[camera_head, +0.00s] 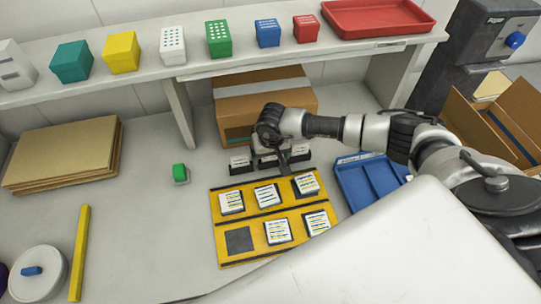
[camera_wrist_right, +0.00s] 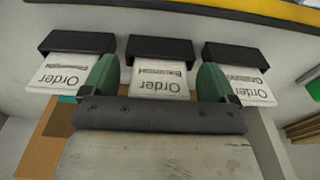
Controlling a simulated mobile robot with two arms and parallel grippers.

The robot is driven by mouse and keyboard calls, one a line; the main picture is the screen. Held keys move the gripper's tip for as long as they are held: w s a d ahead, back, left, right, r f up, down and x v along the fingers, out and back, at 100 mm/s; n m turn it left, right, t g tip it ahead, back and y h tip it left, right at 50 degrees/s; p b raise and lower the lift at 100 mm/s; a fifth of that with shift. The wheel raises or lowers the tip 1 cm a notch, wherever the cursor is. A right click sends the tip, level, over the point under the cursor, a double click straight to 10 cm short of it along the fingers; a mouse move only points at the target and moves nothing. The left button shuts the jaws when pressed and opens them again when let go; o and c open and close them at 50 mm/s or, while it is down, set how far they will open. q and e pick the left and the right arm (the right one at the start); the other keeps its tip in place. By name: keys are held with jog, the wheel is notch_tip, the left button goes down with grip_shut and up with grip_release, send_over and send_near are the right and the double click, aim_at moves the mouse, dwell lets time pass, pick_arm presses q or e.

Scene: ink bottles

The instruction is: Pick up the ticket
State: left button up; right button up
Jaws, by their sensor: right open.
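Three white tickets printed "Order" stand in black holders in a row. In the right wrist view they are the left ticket (camera_wrist_right: 72,74), the middle ticket (camera_wrist_right: 159,80) and the right ticket (camera_wrist_right: 243,84). In the head view the row lies just behind the yellow board, with the left holder (camera_head: 240,164) clear and the middle one partly hidden by my gripper. My right gripper (camera_head: 284,165) is open above the row. In the wrist view its green-padded fingers (camera_wrist_right: 156,78) lie either side of the middle ticket; I cannot tell whether they touch it. My left gripper is out of view.
The yellow board (camera_head: 247,209) with several cards lies in front of the row. A blue tray (camera_head: 358,182) is at its right. A cardboard box (camera_head: 290,98) stands behind, under the shelf (camera_head: 335,54). A small green item (camera_head: 179,173) sits left, with clear table around it.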

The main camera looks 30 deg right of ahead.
jog(key=c, duration=1)
